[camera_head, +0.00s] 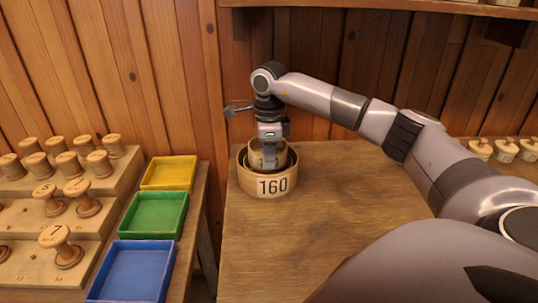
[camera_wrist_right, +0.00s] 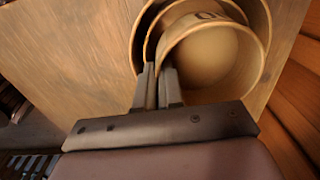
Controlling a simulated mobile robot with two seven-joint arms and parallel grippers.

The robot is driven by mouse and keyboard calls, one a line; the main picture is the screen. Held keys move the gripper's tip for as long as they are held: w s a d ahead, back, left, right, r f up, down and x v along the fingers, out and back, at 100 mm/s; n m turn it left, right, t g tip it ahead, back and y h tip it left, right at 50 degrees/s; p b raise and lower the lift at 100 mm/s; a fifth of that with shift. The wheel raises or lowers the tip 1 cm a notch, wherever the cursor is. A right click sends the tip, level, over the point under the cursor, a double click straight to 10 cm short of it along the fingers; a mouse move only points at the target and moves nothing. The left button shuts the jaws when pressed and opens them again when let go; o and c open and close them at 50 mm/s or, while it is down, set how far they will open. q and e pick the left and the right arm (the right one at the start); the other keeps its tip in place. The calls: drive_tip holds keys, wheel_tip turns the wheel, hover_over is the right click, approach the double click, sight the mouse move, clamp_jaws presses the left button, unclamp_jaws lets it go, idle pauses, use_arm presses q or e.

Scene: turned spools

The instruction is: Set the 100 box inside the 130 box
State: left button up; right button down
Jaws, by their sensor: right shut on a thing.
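The round wooden 160 box (camera_head: 273,187) stands on the right-hand table, its number facing me. Smaller round boxes show inside it. The innermost one (camera_head: 254,153) sticks up above the 160 rim; its number cannot be read, so I cannot tell for sure that it is the 100 box. My right gripper (camera_head: 269,165) points down and is shut on its near wall. In the wrist view the right gripper (camera_wrist_right: 160,72) pinches the wall of this innermost box (camera_wrist_right: 205,55), with the rim of a middle box (camera_wrist_right: 147,42) around it. My left gripper is out of view.
The table (camera_head: 300,240) is bare in front of the boxes. A wooden wall stands close behind. At left are yellow (camera_head: 169,172), green (camera_head: 153,214) and blue (camera_head: 132,270) trays and a stepped rack with several spools (camera_head: 62,245). More spools (camera_head: 505,150) stand at far right.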

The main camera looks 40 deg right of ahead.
drive_tip(key=shift+f, duration=0.4)
idle(0.5)
drive_tip(key=c, duration=0.8)
unclamp_jaws()
drive_tip(key=shift+r, duration=0.15)
drive_tip(key=shift+r+p, duration=0.6)
drive_tip(key=shift+p, duration=0.25)
drive_tip(key=shift+r, duration=0.1)
